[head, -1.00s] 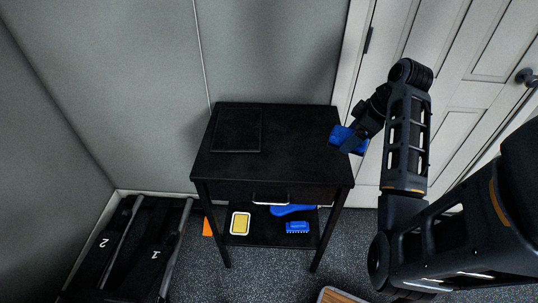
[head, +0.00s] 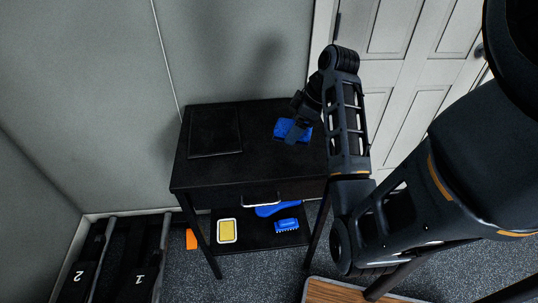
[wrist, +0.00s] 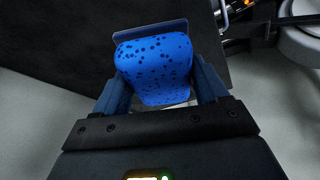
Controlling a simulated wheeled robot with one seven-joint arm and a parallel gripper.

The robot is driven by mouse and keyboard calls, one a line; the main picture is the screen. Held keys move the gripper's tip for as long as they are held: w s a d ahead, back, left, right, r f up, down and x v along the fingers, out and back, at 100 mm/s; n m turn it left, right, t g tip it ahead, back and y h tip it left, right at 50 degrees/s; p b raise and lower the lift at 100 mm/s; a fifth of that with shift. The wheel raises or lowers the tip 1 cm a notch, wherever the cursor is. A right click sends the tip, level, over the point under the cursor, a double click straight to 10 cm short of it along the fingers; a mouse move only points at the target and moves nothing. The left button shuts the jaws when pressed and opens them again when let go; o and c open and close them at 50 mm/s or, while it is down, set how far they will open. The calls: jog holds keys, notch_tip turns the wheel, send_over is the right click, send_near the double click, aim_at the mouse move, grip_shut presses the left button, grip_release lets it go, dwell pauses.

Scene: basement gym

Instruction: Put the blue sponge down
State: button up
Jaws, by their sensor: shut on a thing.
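The blue sponge (head: 291,130) is held by my gripper (head: 297,133) over the right part of the black table's top (head: 255,158). In the wrist view the sponge (wrist: 155,68) is blue with dark spots and sits between the two fingers of my gripper (wrist: 160,95). The gripper is shut on it. I cannot tell from these views how high the sponge is above the tabletop.
A flat dark panel (head: 214,132) lies on the table's left half. The lower shelf holds a yellow-and-white item (head: 227,231) and a blue brush (head: 287,225). A wooden-topped piece (head: 335,292) stands in front. The tabletop's middle is clear.

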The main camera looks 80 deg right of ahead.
jog(key=p, duration=0.2)
send_near(265, 157)
jog(key=shift+w+d+f, duration=0.2)
jog(key=shift+w+f, duration=0.3)
jog(key=shift+w, duration=0.2)
jog(key=shift+w+a+f, duration=0.1)
jog(key=shift+w+f, duration=0.3)
jog(key=shift+w, duration=0.1)
jog(key=shift+f, duration=2)
jog(key=o, duration=0.9)
jog(key=shift+f, duration=0.1)
